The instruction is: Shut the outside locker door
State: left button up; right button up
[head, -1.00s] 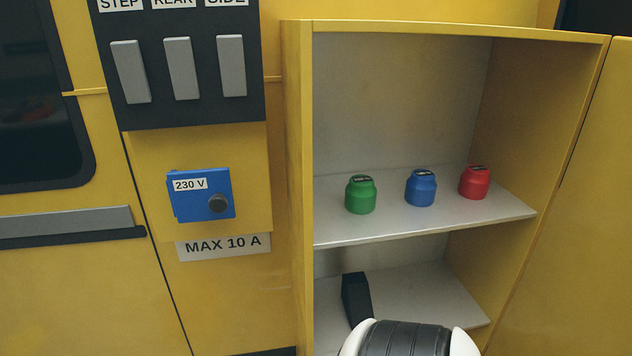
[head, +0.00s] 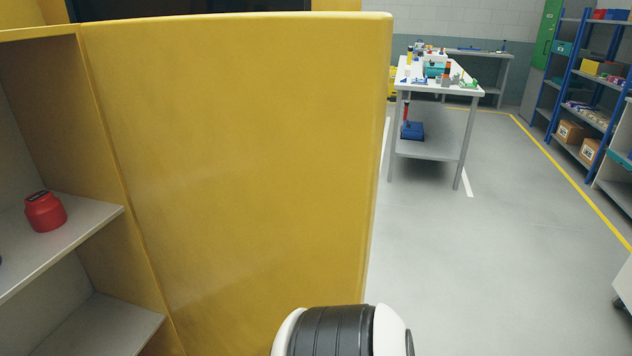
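The yellow locker door (head: 240,170) stands wide open in the head view, swung out to the right of the locker opening. A red pot (head: 45,211) stands on the upper shelf. A black and white part of my own arm shows at the bottom, in front of the door's lower part. Neither gripper's fingers are in view.
Behind the door's free edge is open grey floor (head: 440,270). A white workbench (head: 440,88) with tools stands farther back. Blue shelving (head: 590,90) with boxes lines the right side. Part of a pale cabinet (head: 624,285) shows at the right edge.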

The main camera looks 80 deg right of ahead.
aim_at(248, 146)
jog(key=z, duration=0.4)
jog(key=k+l+z, duration=0.1)
jog(key=z, duration=0.35)
jog(key=l+z, duration=0.2)
jog(key=z, duration=0.2)
jog(key=l+u, duration=0.15)
jog(key=l, duration=0.35)
jog(key=k+l+u, duration=0.15)
jog(key=l, duration=0.35)
jog(key=l+u, duration=0.2)
jog(key=u, duration=0.15)
jog(key=l+u, duration=0.5)
jog(key=u, duration=0.15)
